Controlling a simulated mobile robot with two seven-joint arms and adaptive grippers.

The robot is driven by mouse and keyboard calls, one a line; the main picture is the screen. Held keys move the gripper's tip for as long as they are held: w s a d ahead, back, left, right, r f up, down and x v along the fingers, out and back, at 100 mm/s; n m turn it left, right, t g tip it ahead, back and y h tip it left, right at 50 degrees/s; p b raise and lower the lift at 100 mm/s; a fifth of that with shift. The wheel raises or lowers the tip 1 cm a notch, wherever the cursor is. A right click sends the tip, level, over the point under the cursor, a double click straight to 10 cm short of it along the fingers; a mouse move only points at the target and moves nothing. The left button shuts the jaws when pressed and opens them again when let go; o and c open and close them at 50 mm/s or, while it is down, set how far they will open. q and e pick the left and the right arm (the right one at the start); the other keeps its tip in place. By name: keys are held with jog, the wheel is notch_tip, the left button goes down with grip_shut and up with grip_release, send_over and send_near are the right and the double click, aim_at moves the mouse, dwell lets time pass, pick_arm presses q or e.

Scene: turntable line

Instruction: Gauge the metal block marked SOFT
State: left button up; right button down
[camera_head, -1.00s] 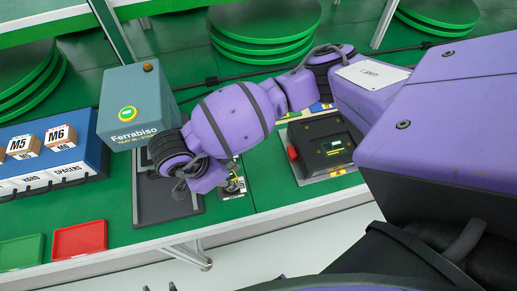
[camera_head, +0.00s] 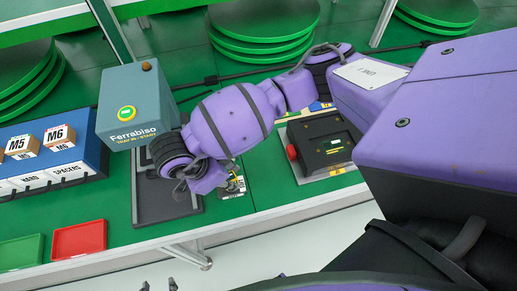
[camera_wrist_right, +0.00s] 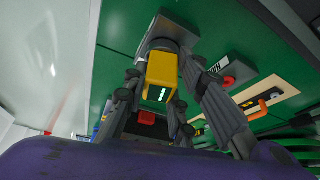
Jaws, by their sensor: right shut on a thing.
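In the right wrist view my right gripper (camera_wrist_right: 163,100) is shut on a yellow handheld gauge (camera_wrist_right: 162,70) with a small lit display. The gauge is over a grey metal piece (camera_wrist_right: 184,61); I cannot tell whether they touch. In the head view my right gripper (camera_head: 228,180) is low over the green table, right of the dark tray, beside a small labelled piece (camera_head: 236,191). Two dark fingertips of my left gripper (camera_head: 158,285) show apart at the bottom edge.
A teal box (camera_head: 125,100) with a lit button stands behind the dark tray (camera_head: 150,212). A black device (camera_head: 322,165) with a red knob is to the right. Red (camera_head: 79,240) and green (camera_head: 22,252) trays and a blue rack (camera_head: 90,155) are left.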

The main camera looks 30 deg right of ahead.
pick_arm(q)
jog(key=shift+s+a+f, duration=0.1)
jog(key=shift+s+a, duration=0.05)
jog(key=shift+s, duration=0.15)
pick_arm(e)
jog(key=shift+w, duration=0.1)
jog(key=c, duration=1.4)
grip_release()
pick_arm(q)
jog(key=shift+s, duration=0.15)
pick_arm(e)
jog(key=shift+r, duration=0.1)
pick_arm(q)
jog(key=shift+w, duration=0.2)
pick_arm(e)
jog(key=v, duration=1.2)
pick_arm(q)
jog(key=shift+s, duration=0.1)
